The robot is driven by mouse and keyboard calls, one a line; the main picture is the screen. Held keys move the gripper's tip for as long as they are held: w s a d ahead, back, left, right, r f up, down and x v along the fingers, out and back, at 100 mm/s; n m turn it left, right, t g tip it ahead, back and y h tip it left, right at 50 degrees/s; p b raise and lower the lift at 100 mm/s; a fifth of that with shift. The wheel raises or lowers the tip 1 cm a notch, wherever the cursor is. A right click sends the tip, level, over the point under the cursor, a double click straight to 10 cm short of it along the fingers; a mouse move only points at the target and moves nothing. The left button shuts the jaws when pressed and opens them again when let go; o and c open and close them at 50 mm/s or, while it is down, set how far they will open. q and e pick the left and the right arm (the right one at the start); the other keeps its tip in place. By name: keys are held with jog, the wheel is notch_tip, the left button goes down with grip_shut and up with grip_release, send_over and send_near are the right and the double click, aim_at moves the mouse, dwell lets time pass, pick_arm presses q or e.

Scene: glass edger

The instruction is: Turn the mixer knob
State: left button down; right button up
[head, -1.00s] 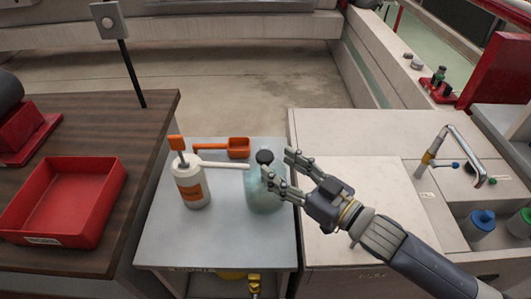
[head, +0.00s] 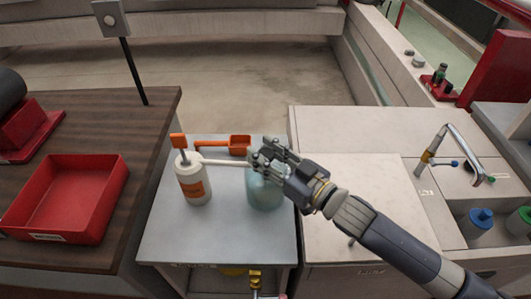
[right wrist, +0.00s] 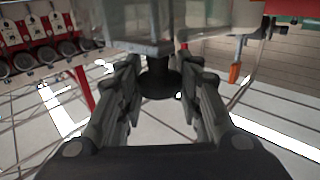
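The mixer is a pale teal glass jar (head: 266,193) on the grey table. Its dark knob (right wrist: 160,79) shows in the right wrist view, where the picture is upside down and the clear jar (right wrist: 150,25) is above it. My right gripper (head: 262,157) is at the jar's top and hides the knob in the head view. In the right wrist view, the fingers of my right gripper (right wrist: 160,75) stand apart on both sides of the knob, with small gaps visible. My left gripper is not in view.
A white bottle with an orange label (head: 192,183) stands left of the jar, its white spout reaching toward it. An orange scoop (head: 239,144) lies behind. A red tray (head: 75,190) is on the wooden table. A sink with a tap (head: 445,145) is right.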

jog(key=shift+a, duration=0.1)
jog(key=shift+a+m, duration=0.1)
jog(key=shift+m, duration=0.2)
jog(key=shift+m+t+h+p, duration=0.3)
jog(key=shift+m+t+h, duration=0.8)
jog(key=shift+h, duration=0.4)
jog(key=shift+m+t+h, duration=0.7)
jog(key=shift+h, duration=0.4)
jog(key=o, duration=1.1)
jog(key=shift+c, duration=0.2)
jog(key=shift+d, duration=0.2)
